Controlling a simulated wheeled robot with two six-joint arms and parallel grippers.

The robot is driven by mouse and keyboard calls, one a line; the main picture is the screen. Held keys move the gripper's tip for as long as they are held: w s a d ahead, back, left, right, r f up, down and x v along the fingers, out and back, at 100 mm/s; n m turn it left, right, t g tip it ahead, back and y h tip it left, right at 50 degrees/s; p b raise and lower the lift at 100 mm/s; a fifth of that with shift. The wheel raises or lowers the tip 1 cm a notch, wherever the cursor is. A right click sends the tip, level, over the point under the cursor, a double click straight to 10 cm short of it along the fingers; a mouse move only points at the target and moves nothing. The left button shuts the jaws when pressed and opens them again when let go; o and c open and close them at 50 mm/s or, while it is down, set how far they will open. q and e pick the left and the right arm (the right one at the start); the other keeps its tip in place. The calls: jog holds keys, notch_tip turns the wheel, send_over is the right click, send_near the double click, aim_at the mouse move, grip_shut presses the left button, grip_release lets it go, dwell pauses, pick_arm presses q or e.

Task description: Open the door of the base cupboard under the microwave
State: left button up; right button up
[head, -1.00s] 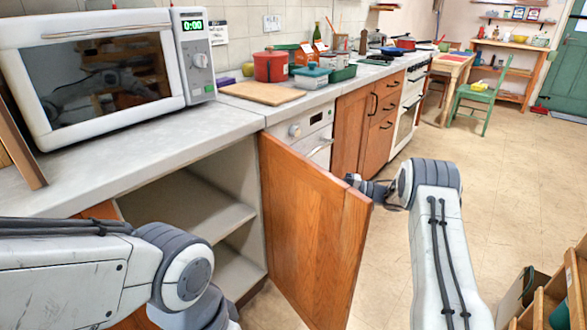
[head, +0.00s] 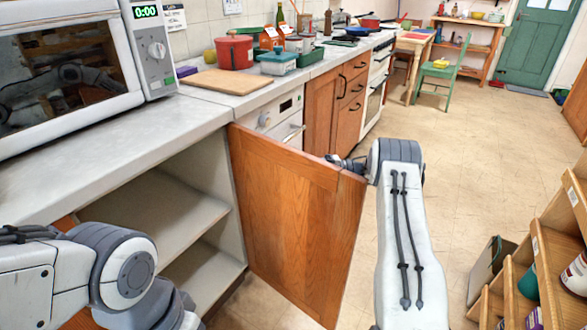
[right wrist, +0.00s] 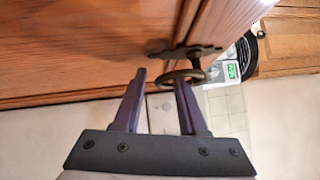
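The cupboard (head: 160,215) shows a pale interior with a shelf. My right gripper (head: 345,163) is at the door's free edge, partly hidden behind it. In the right wrist view the fingers of my right gripper (right wrist: 161,80) are apart. The dark ring-like door handle (right wrist: 196,73) is at the right fingertip, which seems to pass through or behind it. My left arm is at lower left; its gripper is out of view.
A worktop (head: 110,145) carries a chopping board (head: 223,80) and a red pot (head: 235,52). A wooden shelf unit (head: 550,245) stands close at lower right. The floor between (head: 470,150) is clear.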

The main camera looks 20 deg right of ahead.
jog(key=shift+s+d, duration=0.1)
jog(key=shift+d, duration=0.1)
jog(key=p+v, duration=0.2)
jog(key=v, duration=0.8)
jog(key=shift+s+d, duration=0.1)
